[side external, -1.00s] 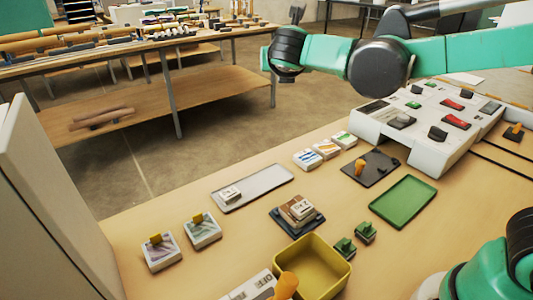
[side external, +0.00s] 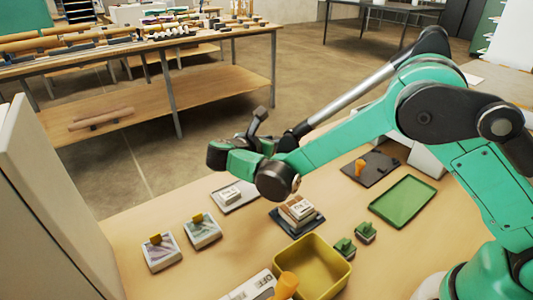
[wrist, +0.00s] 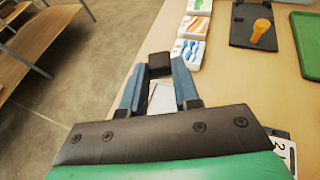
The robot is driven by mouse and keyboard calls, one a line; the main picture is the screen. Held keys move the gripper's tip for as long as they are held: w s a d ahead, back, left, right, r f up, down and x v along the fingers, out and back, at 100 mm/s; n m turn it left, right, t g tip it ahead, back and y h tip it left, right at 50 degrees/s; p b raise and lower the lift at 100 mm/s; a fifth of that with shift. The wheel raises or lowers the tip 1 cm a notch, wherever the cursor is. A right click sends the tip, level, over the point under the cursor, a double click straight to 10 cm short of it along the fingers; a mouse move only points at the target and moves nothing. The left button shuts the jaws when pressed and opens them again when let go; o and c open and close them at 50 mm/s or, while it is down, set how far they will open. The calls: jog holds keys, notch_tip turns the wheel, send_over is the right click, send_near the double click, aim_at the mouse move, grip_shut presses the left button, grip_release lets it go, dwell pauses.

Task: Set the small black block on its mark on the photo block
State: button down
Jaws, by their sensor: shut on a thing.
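My gripper (wrist: 158,80) is shut on the small black block (wrist: 159,62), which sits between its fingertips in the wrist view. In the side view my wrist hangs over the table near the grey tray, and the held block cannot be made out there. I cannot tell for sure which block is the photo block, and no mark can be made out. The held block is apart from both.
A grey tray (side external: 232,205) holds a white block. White blocks with blue and orange pictures (wrist: 190,50) lie ahead in the wrist view.

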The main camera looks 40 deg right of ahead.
notch_tip(320, 180, down, 8)
jog(key=shift+f, duration=0.25)
dwell(0.4)
jog(key=c, duration=0.6)
grip_release()
jog(key=shift+f, duration=0.1)
jog(key=shift+c, duration=0.2)
